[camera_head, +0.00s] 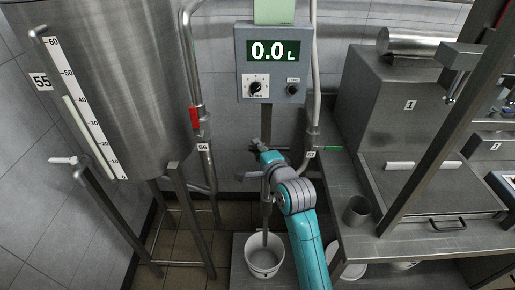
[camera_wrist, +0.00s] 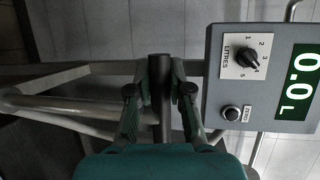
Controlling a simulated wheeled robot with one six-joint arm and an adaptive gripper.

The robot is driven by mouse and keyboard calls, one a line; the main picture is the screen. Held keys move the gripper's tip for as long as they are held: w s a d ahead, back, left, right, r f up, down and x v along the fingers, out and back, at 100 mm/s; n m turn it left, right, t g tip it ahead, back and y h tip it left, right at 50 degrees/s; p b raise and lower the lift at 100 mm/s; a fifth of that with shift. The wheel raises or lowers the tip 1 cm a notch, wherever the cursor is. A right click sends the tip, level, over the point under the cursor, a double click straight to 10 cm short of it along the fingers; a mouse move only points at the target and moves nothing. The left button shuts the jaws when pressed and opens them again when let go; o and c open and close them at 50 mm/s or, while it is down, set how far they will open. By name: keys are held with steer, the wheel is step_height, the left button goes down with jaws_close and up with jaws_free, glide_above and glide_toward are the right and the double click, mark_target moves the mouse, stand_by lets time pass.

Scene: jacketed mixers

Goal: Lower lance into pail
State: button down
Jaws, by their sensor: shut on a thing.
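The lance (camera_head: 265,222) is a thin, dark grey, upright metal tube below the meter box. My gripper (camera_head: 266,176) is shut on its upper part. In the wrist view the two fingers of my gripper (camera_wrist: 161,92) close on the lance (camera_wrist: 160,120) from both sides. The white pail (camera_head: 264,270) stands on a low grey platform under the lance. The lance's lower end overlaps the pail's mouth in the head view; how deep it reaches is hard to tell. The pail is not seen in the wrist view.
The meter box (camera_head: 270,62) above reads 0.0 L and has a litres knob. A steel tank (camera_head: 115,90) with a level scale stands at left. The pipe at its right has a red handle (camera_head: 194,117); the right pipe has a green one (camera_head: 334,148). A bench with a grey cup (camera_head: 357,211) stands at right.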

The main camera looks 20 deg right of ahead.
step_height(320, 180, down, 17)
steer(key=shift+r, duration=0.15)
stand_by(0.5)
steer(key=c, duration=1.1)
jaws_free()
steer(key=shift+o, duration=0.2)
steer(key=s+d+r, duration=0.1)
steer(key=s+r, duration=0.1)
steer(key=s, duration=0.9)
steer(key=shift+s, duration=0.4)
steer(key=shift+r, duration=0.1)
